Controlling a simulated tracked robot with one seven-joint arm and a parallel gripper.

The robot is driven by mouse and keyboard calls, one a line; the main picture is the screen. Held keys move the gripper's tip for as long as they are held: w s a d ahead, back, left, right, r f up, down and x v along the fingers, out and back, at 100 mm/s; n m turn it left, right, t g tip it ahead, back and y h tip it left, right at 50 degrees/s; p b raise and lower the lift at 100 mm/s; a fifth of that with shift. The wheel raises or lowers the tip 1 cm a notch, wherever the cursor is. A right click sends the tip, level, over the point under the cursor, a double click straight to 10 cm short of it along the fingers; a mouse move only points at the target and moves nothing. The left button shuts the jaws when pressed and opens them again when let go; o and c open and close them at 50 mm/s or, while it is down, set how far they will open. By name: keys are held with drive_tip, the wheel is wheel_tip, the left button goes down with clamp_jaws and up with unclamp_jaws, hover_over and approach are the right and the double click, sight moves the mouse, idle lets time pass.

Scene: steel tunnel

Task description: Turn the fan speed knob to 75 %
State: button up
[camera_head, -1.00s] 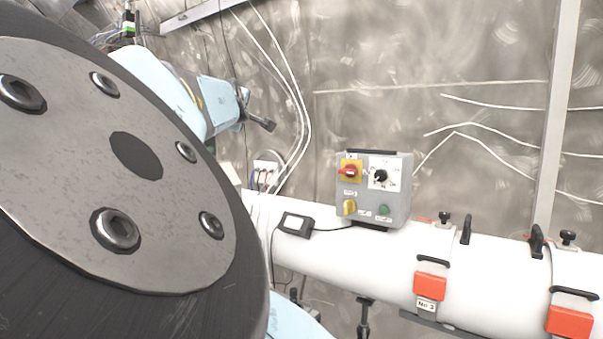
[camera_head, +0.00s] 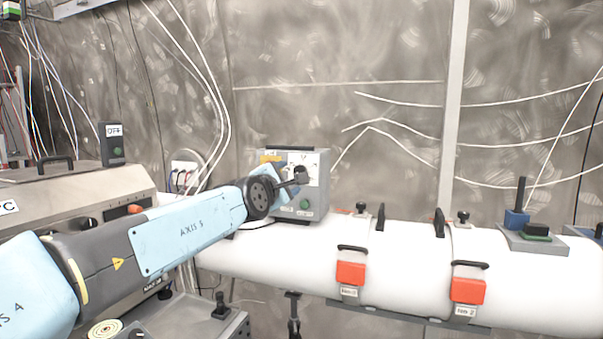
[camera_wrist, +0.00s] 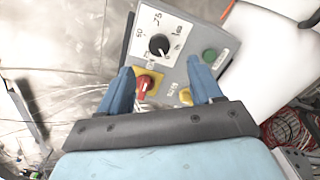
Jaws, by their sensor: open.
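The grey control box (camera_head: 320,205) stands on the white pipe, and it also shows in the wrist view (camera_wrist: 178,72). Its black fan speed knob (camera_wrist: 159,45) sits on a white dial plate (camera_wrist: 172,24) with printed numbers, 50 and 75 among them. A white mark shows on the knob, but I cannot read its setting surely. My gripper (camera_wrist: 158,66) is open and empty, its two blue fingers spread below the knob in the wrist view, apart from it. In the head view my gripper (camera_head: 300,175) is in front of the box and covers the dial area.
A green button (camera_wrist: 209,55) is to the right. The white pipe (camera_head: 300,262) carries orange-red clamps (camera_head: 351,273). Cables hang on the wall at left.

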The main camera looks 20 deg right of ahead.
sight(301, 171)
drive_tip(key=x, duration=1)
drive_tip(key=shift+w+d, duration=0.2)
drive_tip(key=shift+w, duration=0.1)
drive_tip(key=shift+c, duration=0.3)
drive_tip(key=c, duration=0.9)
drive_tip(key=shift+d, duration=0.15)
drive_tip(key=shift+c, duration=0.4)
